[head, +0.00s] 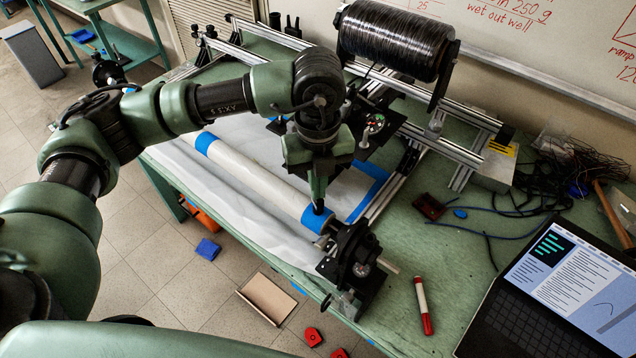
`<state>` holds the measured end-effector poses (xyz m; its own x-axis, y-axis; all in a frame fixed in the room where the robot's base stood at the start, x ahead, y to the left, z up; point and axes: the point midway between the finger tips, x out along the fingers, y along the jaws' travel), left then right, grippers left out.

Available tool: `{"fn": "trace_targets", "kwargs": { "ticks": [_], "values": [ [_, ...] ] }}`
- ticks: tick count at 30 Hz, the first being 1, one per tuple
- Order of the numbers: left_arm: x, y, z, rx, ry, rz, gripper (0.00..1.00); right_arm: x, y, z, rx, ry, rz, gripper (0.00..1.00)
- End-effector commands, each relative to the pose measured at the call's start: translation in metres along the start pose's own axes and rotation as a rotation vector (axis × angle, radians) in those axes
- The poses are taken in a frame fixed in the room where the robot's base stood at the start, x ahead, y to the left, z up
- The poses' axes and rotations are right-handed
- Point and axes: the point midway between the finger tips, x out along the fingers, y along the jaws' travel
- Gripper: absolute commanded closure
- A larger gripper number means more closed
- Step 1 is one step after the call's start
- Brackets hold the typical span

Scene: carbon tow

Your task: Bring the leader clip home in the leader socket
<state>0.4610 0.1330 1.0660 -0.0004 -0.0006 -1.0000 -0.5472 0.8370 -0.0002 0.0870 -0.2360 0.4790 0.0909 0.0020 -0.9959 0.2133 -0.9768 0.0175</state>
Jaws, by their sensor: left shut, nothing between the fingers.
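The leader clip and the leader socket cannot be told apart from the dark parts around the fingertips. A black end mount (357,255) with a short rod carries the roller's front end. A big spool of black tow (390,42) sits on the frame behind. My right gripper is not in view.
Metal rails (440,142) run across the green table (445,260) behind the roller. A red marker (424,306), an open laptop (560,285) and loose cables (500,225) lie to the right. A whiteboard stands behind. Clear tabletop lies around the marker.

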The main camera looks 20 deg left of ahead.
Motion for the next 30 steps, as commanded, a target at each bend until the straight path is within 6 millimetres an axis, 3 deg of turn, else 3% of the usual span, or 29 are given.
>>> {"fn": "trace_targets", "kwargs": {
  "ticks": [21, 30],
  "values": [
    [0.011, 0.001, -0.001, 0.001, 0.003, 0.004, 1.0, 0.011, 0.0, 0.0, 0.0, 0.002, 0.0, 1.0],
    [-0.013, 0.0, -0.001, 0.002, 0.001, 0.001, 1.0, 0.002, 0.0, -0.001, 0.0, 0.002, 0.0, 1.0]
  ]
}}
